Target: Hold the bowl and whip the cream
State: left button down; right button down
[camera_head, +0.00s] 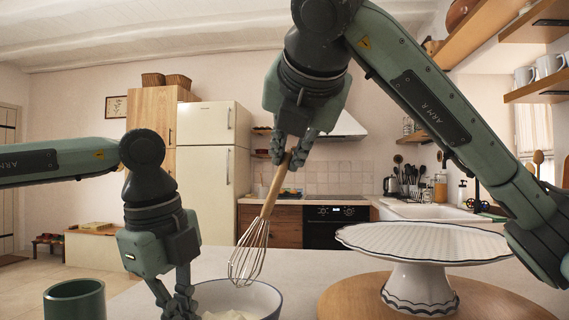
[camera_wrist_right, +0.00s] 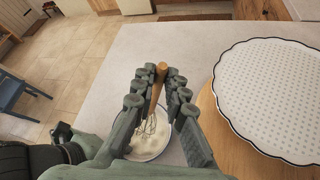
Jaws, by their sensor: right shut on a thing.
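A whisk (camera_head: 252,240) with a wooden handle and wire loops hangs tilted, its wire end at the lower left. My right gripper (camera_head: 290,155) is shut on its handle; the handle also shows between the fingers in the right wrist view (camera_wrist_right: 158,88). A white bowl (camera_head: 262,297) with a dark rim stands below, cut off by the bottom edge. Pale cream (camera_head: 225,315) lies in it. The wire end overlaps the bowl's far rim in the head view; its exact height is unclear. My left gripper (camera_head: 176,300) points down at the bowl's left side; its grip on the rim cannot be made out.
A white scalloped cake stand (camera_head: 425,243) is on a round wooden board (camera_head: 480,300) to the right of the bowl. A green cup (camera_head: 75,300) stands at the front left. The pale counter (camera_wrist_right: 130,48) has clear room beyond the bowl in the right wrist view.

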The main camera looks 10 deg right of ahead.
notch_tip(320, 180, up, 5)
dwell(0.5)
pick_arm(q)
jog(key=c, duration=2.2)
grip_release()
jog(key=o, duration=0.6)
jog(key=shift+c, duration=0.2)
jog(key=v, duration=1.2)
jog(key=shift+s, duration=0.1)
